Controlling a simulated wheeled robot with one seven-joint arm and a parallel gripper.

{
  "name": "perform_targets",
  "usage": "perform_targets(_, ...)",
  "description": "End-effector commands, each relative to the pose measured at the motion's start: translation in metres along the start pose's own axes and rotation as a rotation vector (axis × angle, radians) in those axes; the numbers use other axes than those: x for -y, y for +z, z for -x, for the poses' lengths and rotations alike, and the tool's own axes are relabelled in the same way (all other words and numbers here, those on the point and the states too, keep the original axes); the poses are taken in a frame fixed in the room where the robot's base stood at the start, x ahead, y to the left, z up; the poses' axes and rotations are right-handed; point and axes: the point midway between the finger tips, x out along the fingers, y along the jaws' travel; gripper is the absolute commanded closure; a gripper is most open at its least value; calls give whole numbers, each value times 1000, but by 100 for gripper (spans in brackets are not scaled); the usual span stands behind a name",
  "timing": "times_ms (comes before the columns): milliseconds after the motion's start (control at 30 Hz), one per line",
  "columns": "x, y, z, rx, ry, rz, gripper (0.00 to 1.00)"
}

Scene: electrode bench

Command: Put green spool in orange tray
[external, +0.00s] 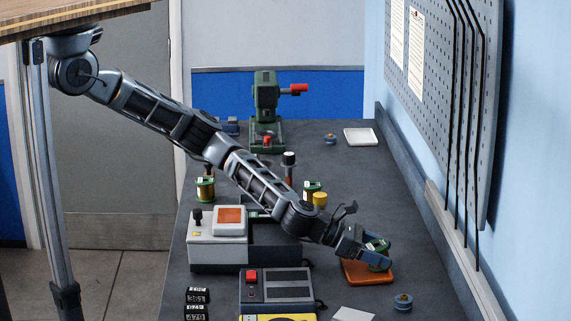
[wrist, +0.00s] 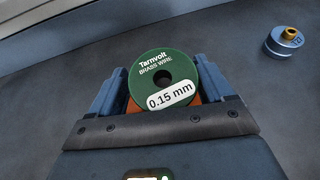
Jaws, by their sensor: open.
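A green spool (external: 378,246) is at the orange tray (external: 366,276) on the right side of the bench. In the wrist view the spool (wrist: 150,72), labelled "0.15 mm", fills the space between the fingers, with slivers of orange showing beside it. My gripper (external: 376,257) is open, with one finger on each side of the spool; it also shows in the wrist view (wrist: 162,84). The fingers partly hide the spool and the tray, so I cannot tell whether the spool touches the tray floor.
Two more green-ended spools stand on the bench, one at left (external: 205,189) and one in the middle (external: 311,187). A wall with a pegboard (external: 440,100) bounds the right.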

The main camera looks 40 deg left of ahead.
Motion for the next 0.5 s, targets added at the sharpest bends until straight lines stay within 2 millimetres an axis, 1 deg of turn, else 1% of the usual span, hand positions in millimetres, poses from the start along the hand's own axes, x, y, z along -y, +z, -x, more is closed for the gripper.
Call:
perform_targets(67, 0, 4, 2, 1, 0, 0, 20)
perform_targets(167, 0, 15, 6, 2, 0, -1, 20)
perform_targets(233, -1, 11, 12, 1, -1, 2, 20)
perform_targets(367, -1, 11, 32, 1, -1, 2, 20)
perform_targets(500, 0, 11, 57, 1, -2, 1, 20)
